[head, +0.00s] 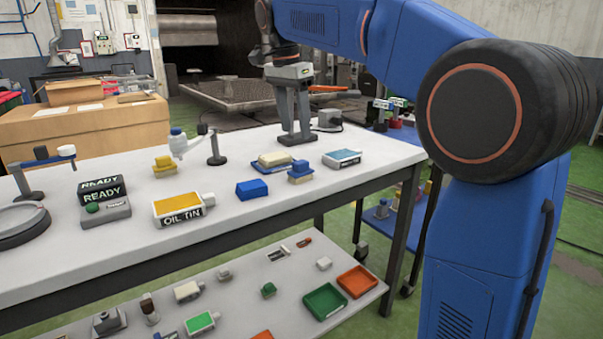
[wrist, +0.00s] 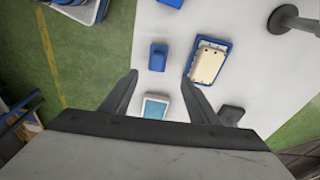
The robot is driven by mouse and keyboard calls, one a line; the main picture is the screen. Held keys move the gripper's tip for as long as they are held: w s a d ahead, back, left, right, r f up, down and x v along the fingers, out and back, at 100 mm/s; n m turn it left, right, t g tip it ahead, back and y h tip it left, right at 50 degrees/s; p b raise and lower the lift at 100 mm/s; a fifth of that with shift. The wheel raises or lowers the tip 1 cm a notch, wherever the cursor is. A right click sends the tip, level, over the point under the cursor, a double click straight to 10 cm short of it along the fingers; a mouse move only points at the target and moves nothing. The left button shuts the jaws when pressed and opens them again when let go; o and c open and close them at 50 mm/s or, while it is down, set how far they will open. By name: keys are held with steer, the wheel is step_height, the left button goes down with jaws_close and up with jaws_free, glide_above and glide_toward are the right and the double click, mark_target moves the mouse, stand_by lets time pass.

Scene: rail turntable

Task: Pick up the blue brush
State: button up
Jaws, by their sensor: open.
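The blue brush (head: 301,174) stands on the white tabletop, a small blue block shape with a paler band, between a blue box and a pale blue tin. In the wrist view the brush (wrist: 158,57) lies just beyond my fingertips, roughly in line with the gap between them. My gripper (head: 296,132) is open and empty, pointing down above the far part of the table. In the wrist view my gripper (wrist: 160,78) shows its two fingers spread apart, with nothing between them at the tips.
A blue tray with a cream block (head: 275,163) sits close beside the brush. Nearby are the blue box (head: 252,190), the pale blue tin (head: 342,159), an oil tin (head: 180,209) and a yellow block-like item (head: 163,167). A dark post (head: 216,147) stands farther left.

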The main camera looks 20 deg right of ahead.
mark_target(301, 161)
steer(key=f, duration=0.4)
steer(key=d+f, duration=0.1)
steer(key=f, duration=0.1)
steer(key=shift+w+f, duration=0.15)
steer(key=f, duration=0.3)
steer(key=shift+s+d+f, duration=0.2)
steer(key=shift+s+f, duration=0.05)
steer(key=shift+f, duration=0.15)
steer(key=shift+w+d+f, duration=0.1)
steer(key=shift+f, duration=0.55)
steer(key=shift+c, duration=0.3)
steer(key=c, duration=1.1)
steer(key=shift+r, duration=0.15)
step_height(301, 161, up, 10)
steer(key=shift+f, duration=0.1)
